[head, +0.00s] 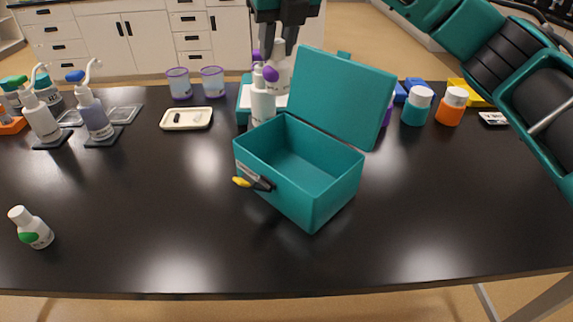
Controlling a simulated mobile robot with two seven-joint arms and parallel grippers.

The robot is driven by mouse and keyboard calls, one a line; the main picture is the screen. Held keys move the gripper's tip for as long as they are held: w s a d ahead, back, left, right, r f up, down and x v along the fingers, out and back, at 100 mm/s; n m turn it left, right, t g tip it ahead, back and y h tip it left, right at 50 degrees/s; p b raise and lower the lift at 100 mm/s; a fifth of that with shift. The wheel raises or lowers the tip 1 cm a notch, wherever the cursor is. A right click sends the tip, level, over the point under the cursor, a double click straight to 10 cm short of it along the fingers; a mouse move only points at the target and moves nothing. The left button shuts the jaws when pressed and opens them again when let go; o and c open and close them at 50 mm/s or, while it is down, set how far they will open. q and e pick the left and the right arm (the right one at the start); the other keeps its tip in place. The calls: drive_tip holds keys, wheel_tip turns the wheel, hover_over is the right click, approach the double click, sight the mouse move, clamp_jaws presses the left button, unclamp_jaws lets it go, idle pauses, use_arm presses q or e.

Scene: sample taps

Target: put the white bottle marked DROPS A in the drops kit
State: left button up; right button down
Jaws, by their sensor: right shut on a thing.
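An open teal box (312,200), which looks like the drops kit, stands mid-table with its lid (345,95) tilted back. The inside that I can see is empty. My right gripper (278,45) is behind the box, shut on a white bottle (281,75) with a purple mark. Another white bottle (262,102) with purple on it stands in front of that one, close behind the box, and partly hides it. A small white bottle (36,230) with a green mark is at the front left. No bottle label is readable, so I cannot tell which is DROPS A. My left gripper is not in view.
Pump bottles (95,117) stand at the left and a cream dish (187,118) behind. Two clear cups (212,82) are at the back. A teal jar (417,106) and an orange jar (450,106) stand at the right. The front of the black table (150,220) is mostly clear.

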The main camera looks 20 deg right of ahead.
drive_tip(key=shift+w+f, duration=0.15)
drive_tip(key=shift+f, duration=0.2)
wheel_tip(320, 180, down, 19)
drive_tip(key=shift+f, duration=0.15)
drive_tip(key=shift+f, duration=0.1)
drive_tip(key=c, duration=0.9)
unclamp_jaws()
